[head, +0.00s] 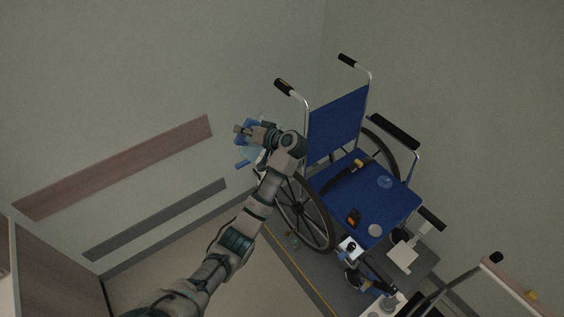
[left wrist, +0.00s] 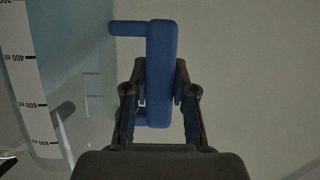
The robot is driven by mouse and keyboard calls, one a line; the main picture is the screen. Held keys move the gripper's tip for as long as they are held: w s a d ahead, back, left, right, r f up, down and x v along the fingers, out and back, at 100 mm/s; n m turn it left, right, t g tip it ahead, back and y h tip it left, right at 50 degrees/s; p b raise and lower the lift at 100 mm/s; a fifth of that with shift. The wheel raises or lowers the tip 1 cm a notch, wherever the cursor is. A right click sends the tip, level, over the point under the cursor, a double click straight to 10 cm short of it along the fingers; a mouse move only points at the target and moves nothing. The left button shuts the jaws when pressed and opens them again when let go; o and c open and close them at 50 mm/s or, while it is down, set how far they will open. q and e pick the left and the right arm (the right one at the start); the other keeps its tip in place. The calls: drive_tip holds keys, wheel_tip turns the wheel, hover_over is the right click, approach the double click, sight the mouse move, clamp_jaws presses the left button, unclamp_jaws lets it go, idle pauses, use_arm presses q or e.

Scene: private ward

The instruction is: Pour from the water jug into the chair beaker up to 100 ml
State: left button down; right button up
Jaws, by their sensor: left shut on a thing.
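The water jug is clear, with a blue handle (left wrist: 160,70) and a white scale strip (left wrist: 28,85) marked in ml in the left wrist view. My left gripper (left wrist: 160,95) is shut on the handle. In the head view my left gripper (head: 246,131) is left of the wheelchair, above and beside its wheel, with the jug (head: 250,155) partly hidden by my arm. A small clear vessel (head: 385,182), apparently the chair beaker, is on the blue seat toward the right. Its scale and any water in it are too small to read. My right gripper does not show.
The wheelchair seat (head: 345,200) also holds a dark item with yellow (head: 362,164), a black and orange item (head: 353,217) and a pale round item (head: 376,230). The wheelchair's backrest (head: 337,124) and push handles rise behind. Wall rails are at the left.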

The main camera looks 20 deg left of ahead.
sight(248, 143)
use_arm(q)
wheel_tip(248, 143, down, 4)
drive_tip(key=n, duration=0.1)
drive_tip(key=n+t+h, duration=0.1)
drive_tip(key=n, duration=0.1)
drive_tip(key=shift+a+r+h, duration=0.1)
drive_tip(key=shift+r+h, duration=0.15)
drive_tip(key=shift+h, duration=0.05)
drive_tip(key=shift+s+f+n+t, duration=0.1)
drive_tip(key=shift+f+n+t, duration=0.05)
drive_tip(key=shift+n+t, duration=0.25)
drive_tip(key=shift+w+d+f+n+t+h+b, duration=0.15)
drive_tip(key=shift+w+f+n+h+b, duration=0.1)
drive_tip(key=shift+f, duration=0.35)
drive_tip(key=shift+w+d+f+n+t+h+b, duration=0.15)
drive_tip(key=shift+f+n, duration=0.1)
drive_tip(key=shift+f, duration=0.3)
drive_tip(key=shift+a, duration=0.1)
